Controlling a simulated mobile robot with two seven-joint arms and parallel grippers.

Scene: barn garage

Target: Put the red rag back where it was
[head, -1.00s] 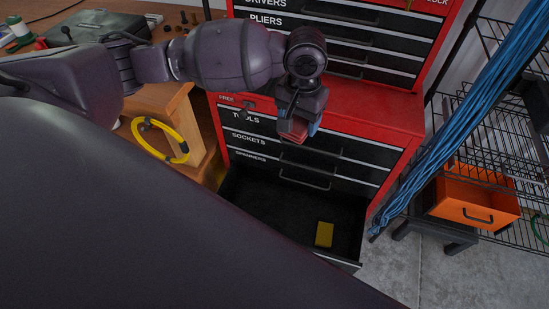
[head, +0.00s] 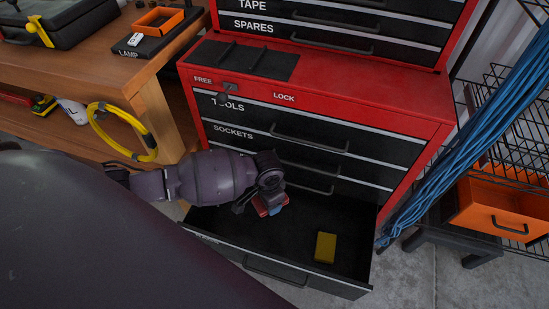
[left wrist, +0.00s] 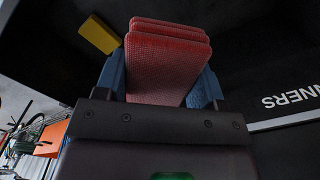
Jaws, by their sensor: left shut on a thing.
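The red rag (head: 262,205) is a folded, textured stack of cloth. In the left wrist view the rag (left wrist: 165,60) sits between the two blue fingers of my left gripper (left wrist: 163,80), which is shut on it. In the head view my left gripper (head: 269,208) is over the left-centre part of the open black drawer (head: 330,270). Its height above the drawer floor is hard to judge. My right gripper is not in view.
A yellow block (head: 325,247) lies in the drawer, right of the rag. The red tool chest (head: 390,97) rises behind. A workbench (head: 90,70) with a yellow hose coil (head: 95,130) stands left. Blue cables (head: 440,170) and an orange bin (head: 495,210) are right.

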